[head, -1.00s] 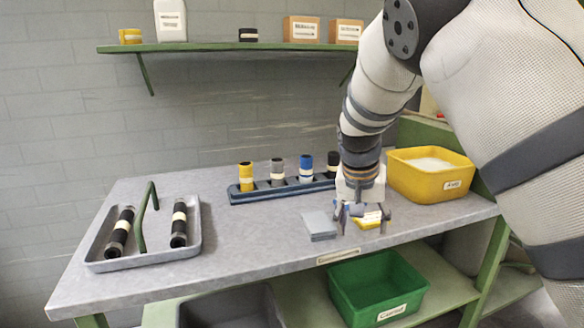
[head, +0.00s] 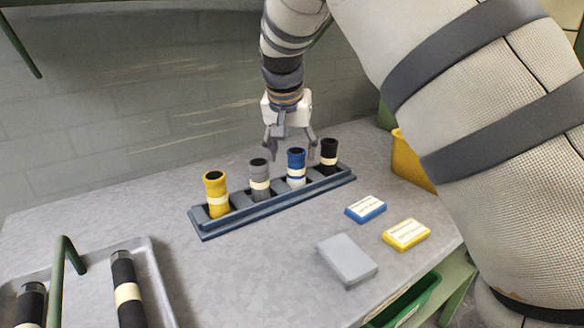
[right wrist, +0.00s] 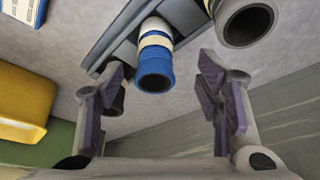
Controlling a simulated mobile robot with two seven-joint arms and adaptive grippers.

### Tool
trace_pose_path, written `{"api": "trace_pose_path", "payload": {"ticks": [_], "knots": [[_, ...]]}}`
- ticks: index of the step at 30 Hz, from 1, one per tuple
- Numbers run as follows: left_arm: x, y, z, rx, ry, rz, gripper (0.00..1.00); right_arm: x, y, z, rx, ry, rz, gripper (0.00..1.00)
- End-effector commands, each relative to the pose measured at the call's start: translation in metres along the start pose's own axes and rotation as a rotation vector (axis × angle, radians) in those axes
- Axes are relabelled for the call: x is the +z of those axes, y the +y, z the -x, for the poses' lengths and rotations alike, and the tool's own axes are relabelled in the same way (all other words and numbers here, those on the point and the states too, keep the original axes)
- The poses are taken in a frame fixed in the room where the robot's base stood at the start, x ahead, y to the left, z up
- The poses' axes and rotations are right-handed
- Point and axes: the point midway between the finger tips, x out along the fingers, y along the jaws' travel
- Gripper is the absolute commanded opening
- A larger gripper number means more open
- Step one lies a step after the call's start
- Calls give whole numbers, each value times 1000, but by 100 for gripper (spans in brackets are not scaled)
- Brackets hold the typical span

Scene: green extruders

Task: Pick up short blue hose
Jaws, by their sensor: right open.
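The short blue hose (head: 296,166) stands upright in the dark blue rack, with a cream band round its middle. It is between the grey hose (head: 259,178) and the black hose (head: 329,156). My right gripper (head: 289,142) is open and empty, just above and behind the blue hose. In the right wrist view the blue hose (right wrist: 155,72) shows its open end between the spread fingers of the right gripper (right wrist: 163,98), apart from both. The black hose is mostly hidden behind a finger there. My left gripper is not in view.
The rack (head: 225,226) also holds a yellow hose (head: 216,196). In front lie a blue box (head: 366,209), a yellow box (head: 407,234) and a grey block (head: 347,260). A grey tray (head: 160,285) with black hoses and a green handle is at lower left. A yellow bin (head: 405,160) stands right.

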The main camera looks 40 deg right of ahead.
Motion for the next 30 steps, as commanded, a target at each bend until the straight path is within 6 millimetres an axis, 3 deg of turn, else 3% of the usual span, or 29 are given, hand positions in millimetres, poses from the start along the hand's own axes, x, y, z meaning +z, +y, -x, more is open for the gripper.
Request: {"api": "trace_pose_path", "payload": {"ticks": [9,17,18,25,30], "knots": [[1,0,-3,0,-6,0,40,0,8,-52,0,0,0,59],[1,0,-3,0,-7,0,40,-1,8,-58,-3,3,0,59],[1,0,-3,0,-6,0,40,-1,8,-58,-3,3,0,57],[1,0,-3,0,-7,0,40,-1,8,-58,-3,3,0,5],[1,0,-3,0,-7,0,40,-1,8,-58,-3,3,0,0]]}}
